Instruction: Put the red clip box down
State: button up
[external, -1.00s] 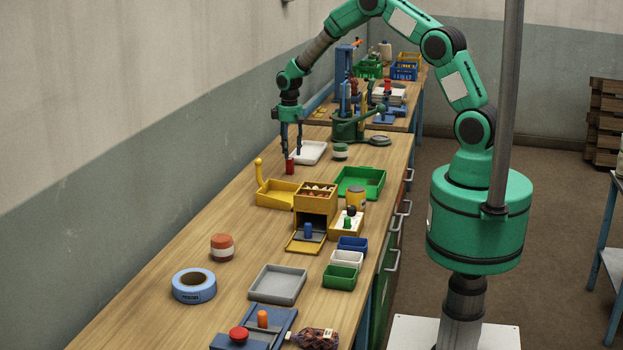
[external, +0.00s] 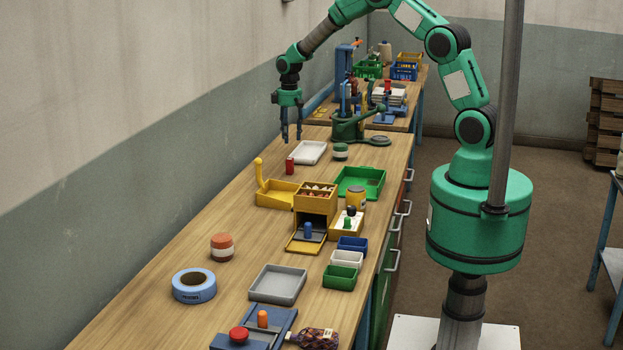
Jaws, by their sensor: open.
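The red clip box (external: 290,165) is a small red upright piece. It stands on the wooden bench, just behind the yellow tray with the upright handle and in front of the white tray. My gripper (external: 291,138) hangs above it, pointing down, with its two fingers apart and nothing between them. A clear gap shows between the fingertips and the red clip box.
The white tray (external: 309,152) lies close behind the red clip box. The yellow tray (external: 276,195) is just in front, its handle (external: 259,171) rising at the left. A green tray (external: 361,181) and a green-and-white round tin (external: 340,151) are to the right. Bench (external: 200,240) is bare at left.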

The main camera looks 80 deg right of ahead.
jog(key=s+a+r+t, duration=0.1)
jog(key=s+a+r, duration=0.45)
jog(key=r, duration=0.35)
jog(key=s+a+r+t, duration=0.1)
jog(key=s+a+r, duration=0.3)
jog(key=a+r, duration=0.4)
jog(key=s+a+r+t, duration=0.1)
jog(key=s+a+r, duration=0.35)
jog(key=r, duration=0.55)
jog(key=s+a+r+t, duration=0.1)
jog(key=s+a, duration=0.3)
jog(key=s, duration=0.5)
jog(key=s+a+r, duration=0.2)
jog(key=s+a, duration=0.3)
jog(key=s, duration=0.4)
jog(key=s+a+r+t, duration=0.1)
jog(key=s+a, duration=0.3)
jog(key=s, duration=0.5)
jog(key=shift+s+a+r+n+t, duration=0.3)
jog(key=shift+s+r, duration=0.1)
jog(key=shift+r, duration=0.4)
notch_tip(320, 180, down, 7)
jog(key=b, duration=0.7)
